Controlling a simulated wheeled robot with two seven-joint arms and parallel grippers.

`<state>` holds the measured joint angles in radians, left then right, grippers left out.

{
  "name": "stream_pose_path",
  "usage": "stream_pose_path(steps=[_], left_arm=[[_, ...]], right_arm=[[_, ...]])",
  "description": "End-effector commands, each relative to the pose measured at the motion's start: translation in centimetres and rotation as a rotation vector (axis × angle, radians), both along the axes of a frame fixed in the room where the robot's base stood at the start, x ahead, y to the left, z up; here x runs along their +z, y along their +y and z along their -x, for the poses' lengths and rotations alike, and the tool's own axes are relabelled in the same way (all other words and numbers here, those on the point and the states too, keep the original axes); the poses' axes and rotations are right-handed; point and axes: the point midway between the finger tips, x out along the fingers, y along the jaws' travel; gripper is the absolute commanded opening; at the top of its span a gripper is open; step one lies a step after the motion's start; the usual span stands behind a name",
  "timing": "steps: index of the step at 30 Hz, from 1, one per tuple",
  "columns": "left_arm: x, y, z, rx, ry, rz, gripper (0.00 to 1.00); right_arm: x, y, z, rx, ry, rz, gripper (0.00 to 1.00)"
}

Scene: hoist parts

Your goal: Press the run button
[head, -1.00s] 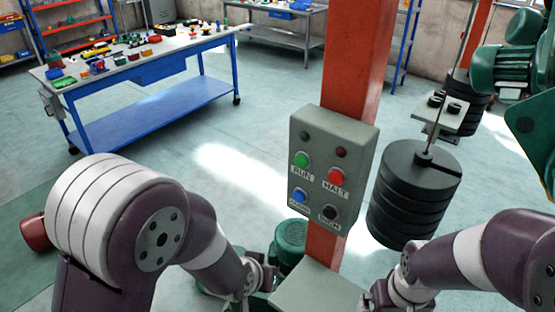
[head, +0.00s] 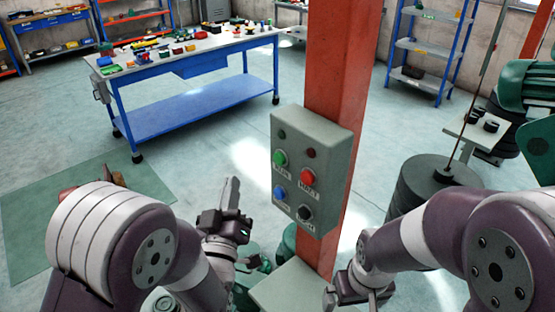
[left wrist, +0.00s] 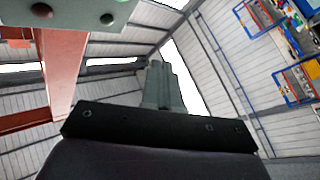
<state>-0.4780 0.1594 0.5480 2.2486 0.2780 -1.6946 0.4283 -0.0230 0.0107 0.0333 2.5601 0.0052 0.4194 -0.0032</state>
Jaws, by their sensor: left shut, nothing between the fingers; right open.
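The grey control box (head: 335,160) is fixed to the red post in the head view. Its green run button (head: 280,158) is at the left of the upper button row, above the RUN label. My left gripper (head: 232,183) is shut and empty, pointing up, left of the box and slightly below the run button's height, apart from it in the picture. In the left wrist view its closed fingers (left wrist: 163,85) point up, and part of the box (left wrist: 70,12) shows at the top left. My right gripper (head: 350,298) is open at the bottom edge, partly cut off.
The red halt button (head: 308,177) is right of run; blue (head: 279,192) and black (head: 304,213) buttons are below. Two dark lamps sit above. Black weights (head: 415,180) stand right of the post (head: 335,60). A blue workbench (head: 190,115) stands behind.

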Motion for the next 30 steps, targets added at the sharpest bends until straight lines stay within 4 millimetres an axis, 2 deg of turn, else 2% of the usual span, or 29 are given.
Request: stream_pose_path(steps=[7, 17, 21, 30], left_arm=[[0.0, -1.0, -0.8, -0.001, 0.003, -0.001, 0.00], [0.1, -5.0, -3.6, -0.001, 0.003, -0.001, 0.00], [-0.2, -6.2, -4.5, 0.000, 0.001, 0.000, 0.00], [0.0, -7.2, -5.2, 0.001, 0.001, -0.001, 0.00]], right_arm=[[0.4, 0.0, 0.0, 0.000, 0.000, 0.000, 1.00], [1.3, 0.0, 0.0, 0.000, 0.000, 0.000, 1.00], [0.4, 0.0, 0.0, 0.000, 0.000, 0.000, 1.00], [0.2, 0.0, 0.0, 0.000, 0.000, 0.000, 1.00]])
